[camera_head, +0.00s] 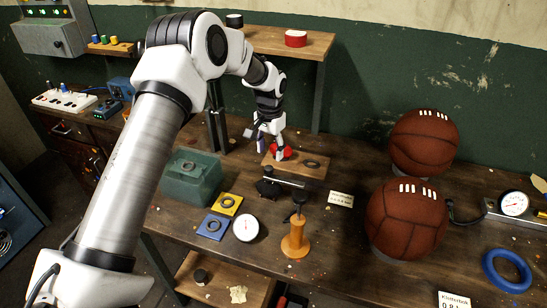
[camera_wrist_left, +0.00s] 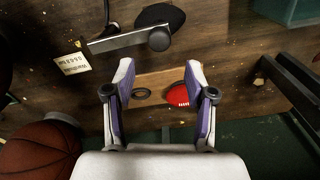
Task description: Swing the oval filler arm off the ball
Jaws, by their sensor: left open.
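A flat metal arm (camera_head: 288,183) with a dark round knob lies beside a black oval piece (camera_head: 266,189) on the workbench. In the left wrist view the arm (camera_wrist_left: 122,41) and the oval (camera_wrist_left: 172,15) are at the top; whether they touch is unclear. My left gripper (camera_head: 268,150) is open, pointing down over a wooden board (camera_head: 305,173), behind the arm. A small red piece with white marks (camera_wrist_left: 180,99) is beside one finger. Two large brown laced balls (camera_head: 423,142) (camera_head: 405,220) stand at the right. My right gripper is out of view.
An orange post (camera_head: 295,243), a white dial (camera_head: 246,228), yellow and blue plates (camera_head: 212,227) and a green box (camera_head: 192,175) stand in front. A gauge arm (camera_head: 490,212) and blue ring (camera_head: 506,270) are at the right. A shelf (camera_head: 275,42) stands behind.

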